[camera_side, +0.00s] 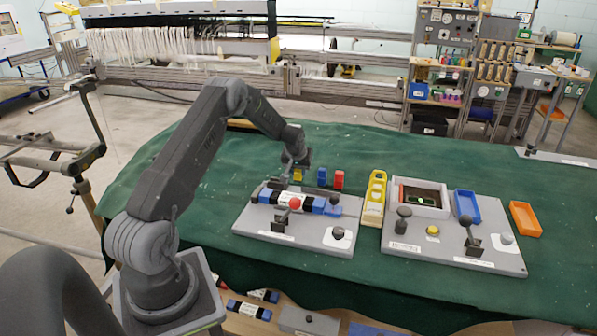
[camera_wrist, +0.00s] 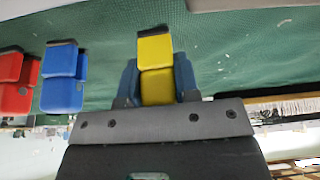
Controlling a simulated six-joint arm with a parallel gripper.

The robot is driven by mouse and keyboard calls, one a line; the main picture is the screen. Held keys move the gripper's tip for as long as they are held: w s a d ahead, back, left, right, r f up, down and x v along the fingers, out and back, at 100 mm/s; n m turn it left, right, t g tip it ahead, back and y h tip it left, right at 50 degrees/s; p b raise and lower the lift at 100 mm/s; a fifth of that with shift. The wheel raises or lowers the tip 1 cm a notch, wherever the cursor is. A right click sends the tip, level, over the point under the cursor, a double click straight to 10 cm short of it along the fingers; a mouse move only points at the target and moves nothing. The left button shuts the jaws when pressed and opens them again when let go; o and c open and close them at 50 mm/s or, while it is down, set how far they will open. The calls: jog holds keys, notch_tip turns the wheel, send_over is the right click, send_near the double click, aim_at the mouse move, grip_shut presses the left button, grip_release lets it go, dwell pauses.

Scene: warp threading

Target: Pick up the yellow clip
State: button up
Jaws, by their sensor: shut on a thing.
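The yellow clip (camera_wrist: 157,85) sits between the two fingers of my gripper (camera_wrist: 158,88) in the wrist view, with blue finger pads on both sides of it. In the side view the yellow clip (camera_side: 298,174) shows just under my gripper (camera_side: 297,168), partly hidden by it. My gripper is shut on the clip. Whether the clip still touches the table is hard to tell. A blue clip (camera_side: 322,177) and a red clip (camera_side: 339,179) stand to its right in the side view. In the wrist view the blue clip (camera_wrist: 62,78) and red clip (camera_wrist: 12,82) are on the left.
A grey board (camera_side: 262,238) with a red-knobbed lever and blue-and-black parts lies in front of the clips. A yellow holder (camera_side: 374,199), a second grey board (camera_side: 480,255), a blue tray (camera_side: 467,206) and an orange tray (camera_side: 525,218) are to the right. Green cloth behind the clips is clear.

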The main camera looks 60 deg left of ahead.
jog(key=shift+r, duration=0.65)
notch_tip(320, 180, up, 3)
jog(key=s+a+r, duration=0.4)
jog(key=s+r, duration=0.2)
jog(key=s, duration=0.4)
send_over(310, 192)
jog(key=shift+m, duration=0.4)
jog(key=shift+s+d+x, duration=0.1)
jog(key=shift+s+x, duration=0.1)
jog(key=shift+x, duration=1)
jog(key=shift+s+d+x, duration=0.15)
jog(key=shift+x, duration=1.05)
jog(key=shift+f, duration=1.05)
jog(key=shift+f, duration=0.3)
jog(key=shift+s+d+f, duration=0.1)
jog(key=shift+f, duration=0.4)
